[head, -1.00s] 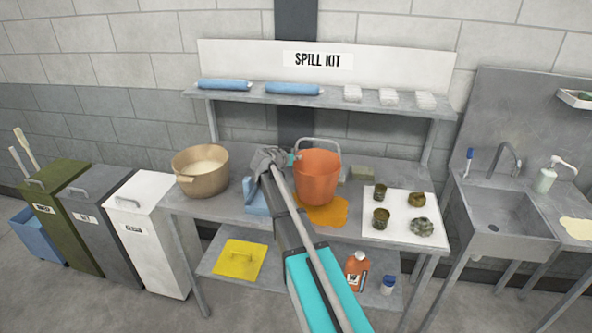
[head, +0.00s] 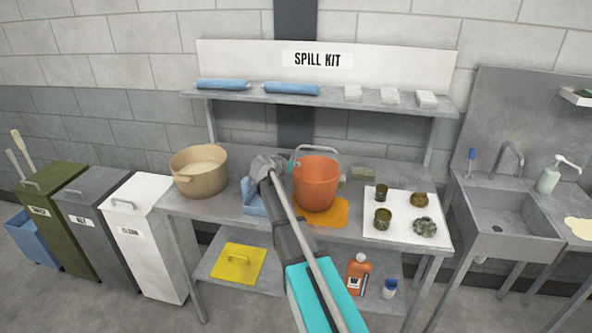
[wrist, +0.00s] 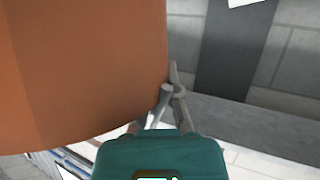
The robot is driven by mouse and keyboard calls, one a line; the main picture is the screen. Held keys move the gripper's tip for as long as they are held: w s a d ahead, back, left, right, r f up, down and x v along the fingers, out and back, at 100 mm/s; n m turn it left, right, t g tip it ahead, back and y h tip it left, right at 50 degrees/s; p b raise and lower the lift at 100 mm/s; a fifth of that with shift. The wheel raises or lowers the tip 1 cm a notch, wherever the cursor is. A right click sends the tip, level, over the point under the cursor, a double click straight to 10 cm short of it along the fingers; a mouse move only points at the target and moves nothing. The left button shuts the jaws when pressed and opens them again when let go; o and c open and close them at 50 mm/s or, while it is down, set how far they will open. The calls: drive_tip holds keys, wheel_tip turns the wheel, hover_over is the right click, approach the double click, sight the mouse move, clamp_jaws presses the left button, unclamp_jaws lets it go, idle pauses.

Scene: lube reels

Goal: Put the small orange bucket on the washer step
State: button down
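The small orange bucket (head: 316,184) is upright over an orange patch (head: 340,215) on the grey bench, its wire handle standing up. I cannot tell whether its base touches the bench. My gripper (head: 291,163) is at the bucket's upper left side. In the wrist view the bucket (wrist: 85,70) fills the upper left, and my gripper's fingers (wrist: 172,88) are close together at its edge, apparently shut on it. Their exact contact is partly hidden. No surface is clearly recognisable as the washer step; a grey sink unit (head: 505,238) stands at the right.
A tan pot (head: 199,172) and a light-blue object (head: 252,202) are left of the bucket. A white mat (head: 402,238) with several small dark parts lies to its right. A shelf (head: 330,97) runs above the bench. Bins, including a white one (head: 150,250), stand at the left.

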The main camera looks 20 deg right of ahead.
drive_tip(key=shift+f, duration=0.15)
drive_tip(key=shift+f, duration=0.1)
drive_tip(key=c, duration=0.8)
unclamp_jaws()
drive_tip(key=shift+a+r, duration=0.1)
drive_tip(key=shift+r, duration=0.15)
drive_tip(key=shift+s+a+r, duration=0.15)
drive_tip(key=shift+s+a, duration=0.1)
drive_tip(key=shift+a, duration=0.05)
drive_tip(key=p+v, duration=0.4)
drive_tip(key=v, duration=0.7)
drive_tip(key=shift+p, duration=0.3)
